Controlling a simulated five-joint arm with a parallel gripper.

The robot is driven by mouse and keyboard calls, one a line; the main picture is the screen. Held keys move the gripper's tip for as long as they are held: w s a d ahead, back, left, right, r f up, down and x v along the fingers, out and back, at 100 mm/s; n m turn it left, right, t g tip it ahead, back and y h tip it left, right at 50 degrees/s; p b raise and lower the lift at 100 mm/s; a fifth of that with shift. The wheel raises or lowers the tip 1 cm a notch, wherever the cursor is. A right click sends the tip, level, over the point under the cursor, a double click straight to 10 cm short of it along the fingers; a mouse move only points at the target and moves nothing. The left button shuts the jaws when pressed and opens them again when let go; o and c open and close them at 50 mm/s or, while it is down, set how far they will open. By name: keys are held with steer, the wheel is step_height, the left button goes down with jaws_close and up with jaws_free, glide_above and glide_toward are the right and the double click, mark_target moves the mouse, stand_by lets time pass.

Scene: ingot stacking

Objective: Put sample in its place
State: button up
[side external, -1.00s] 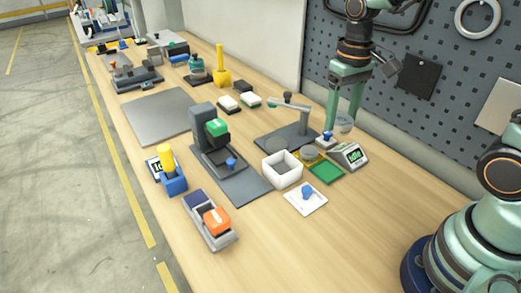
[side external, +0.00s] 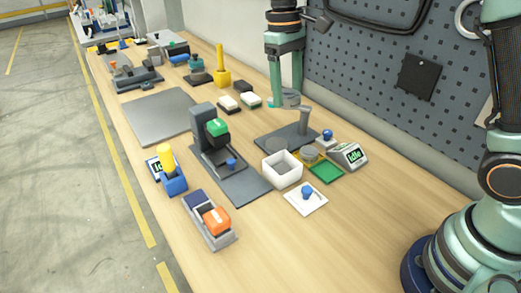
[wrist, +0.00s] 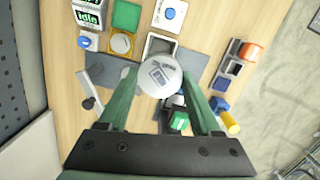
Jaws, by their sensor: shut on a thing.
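The sample appears to be a round, pale grey disc with a printed mark (wrist: 160,77). My gripper (wrist: 159,82) is shut on its sides in the wrist view. In the side view my gripper (side external: 287,98) holds the disc above the bench, at the back by the pegboard. It hangs in front of the top of a grey post station (side external: 303,122), and hides the post's arm. A round metal seat in a yellow base (side external: 311,154) stands right of that station, beside a green square pad (side external: 326,173). Which spot is the sample's place I cannot tell.
A white open box (side external: 281,170), a display reading Idle (side external: 348,155) and a white plate with a blue knob (side external: 306,197) stand nearby. A grey press with a green block (side external: 215,128) is left of them. A bare grey plate (side external: 157,115) lies farther left.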

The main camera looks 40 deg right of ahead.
glide_above(283, 171)
steer(key=f, duration=1.6)
steer(key=shift+w+a, duration=0.15)
steer(key=shift+w, duration=0.15)
steer(key=shift+s+f, duration=0.1)
steer(key=shift+f, duration=2.55)
steer(key=o, duration=1.5)
step_height(283, 171, up, 13)
steer(key=w, duration=0.2)
steer(key=s+d+r+t, duration=0.35)
steer(key=s+r, duration=0.25)
steer(key=r, duration=0.3)
steer(key=shift+s+d+r+m+t, duration=0.3)
steer(key=shift+s+d+t, duration=0.35)
steer(key=shift+s, duration=1.05)
steer(key=shift+s+d+r+m+t, duration=0.15)
steer(key=shift+s+d+m+t, duration=0.45)
steer(key=shift+s, duration=1.1)
steer(key=shift+s+d+r+m+t, duration=0.25)
steer(key=shift+s+d+t, duration=0.4)
steer(key=shift+s, duration=1.05)
steer(key=shift+d, duration=0.15)
